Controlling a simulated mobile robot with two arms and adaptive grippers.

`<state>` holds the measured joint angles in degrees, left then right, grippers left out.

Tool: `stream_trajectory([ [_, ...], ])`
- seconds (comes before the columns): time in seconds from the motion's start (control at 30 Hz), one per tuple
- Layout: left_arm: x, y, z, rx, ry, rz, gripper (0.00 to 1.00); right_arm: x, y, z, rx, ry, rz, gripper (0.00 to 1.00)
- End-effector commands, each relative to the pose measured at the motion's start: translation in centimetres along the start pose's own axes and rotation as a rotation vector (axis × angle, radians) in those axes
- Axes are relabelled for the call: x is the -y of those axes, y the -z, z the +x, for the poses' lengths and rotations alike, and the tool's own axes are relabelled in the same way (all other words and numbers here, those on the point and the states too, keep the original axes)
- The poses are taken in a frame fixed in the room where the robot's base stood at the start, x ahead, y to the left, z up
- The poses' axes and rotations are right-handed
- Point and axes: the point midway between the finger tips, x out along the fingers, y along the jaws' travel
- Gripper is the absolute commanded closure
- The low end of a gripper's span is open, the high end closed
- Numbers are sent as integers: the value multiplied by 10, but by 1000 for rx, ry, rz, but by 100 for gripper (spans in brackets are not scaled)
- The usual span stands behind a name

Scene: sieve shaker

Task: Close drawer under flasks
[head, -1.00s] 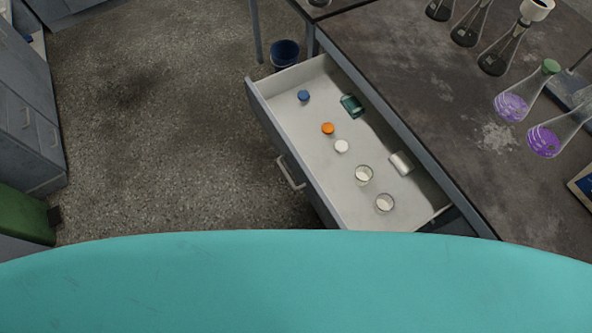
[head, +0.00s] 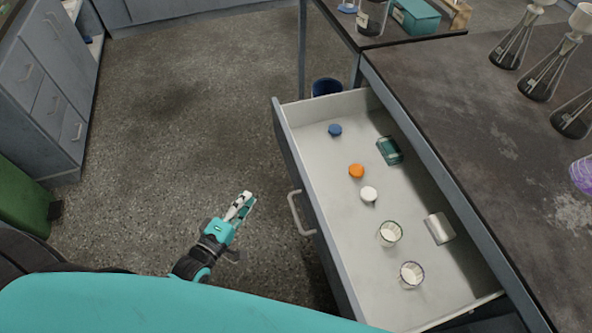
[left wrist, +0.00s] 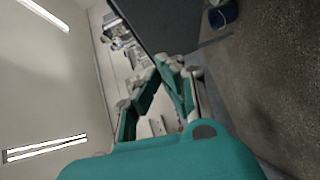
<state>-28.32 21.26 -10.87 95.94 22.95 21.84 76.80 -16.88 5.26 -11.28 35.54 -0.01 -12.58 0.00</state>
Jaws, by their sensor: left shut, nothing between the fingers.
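The drawer (head: 293,153) under the dark bench top stands pulled out, with a pale interior and a grey front. Its bar handle (head: 296,213) is on the front, facing left. The flasks (head: 540,70) stand on the bench top at the upper right; one at the right edge holds purple liquid. My left gripper (head: 246,202) is shut and empty, left of the handle and apart from it, over the floor. Its fingers also show in the left wrist view (left wrist: 165,62). My right gripper is not in view.
The drawer holds a blue cap (head: 335,130), an orange cap (head: 356,171), a green bottle (head: 389,151), a white cylinder (head: 440,228) and small glass beakers (head: 411,274). A blue bin (head: 327,87) stands behind it. Cabinets (head: 50,80) line the left; the floor between is clear.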

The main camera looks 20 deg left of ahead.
Motion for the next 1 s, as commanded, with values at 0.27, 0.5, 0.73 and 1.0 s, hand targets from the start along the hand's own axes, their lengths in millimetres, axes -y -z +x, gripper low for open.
stream_trajectory([
  [0.27, -27, 0, 16, 4, -83, -101, 100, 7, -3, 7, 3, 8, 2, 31],
  [0.5, -31, 0, 64, 4, -82, -99, 100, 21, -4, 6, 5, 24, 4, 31],
  [0.73, -34, -4, 109, 4, -80, -101, 100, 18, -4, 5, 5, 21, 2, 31],
  [1.0, -37, -26, 128, 4, -77, -97, 100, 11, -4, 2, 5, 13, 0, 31],
])
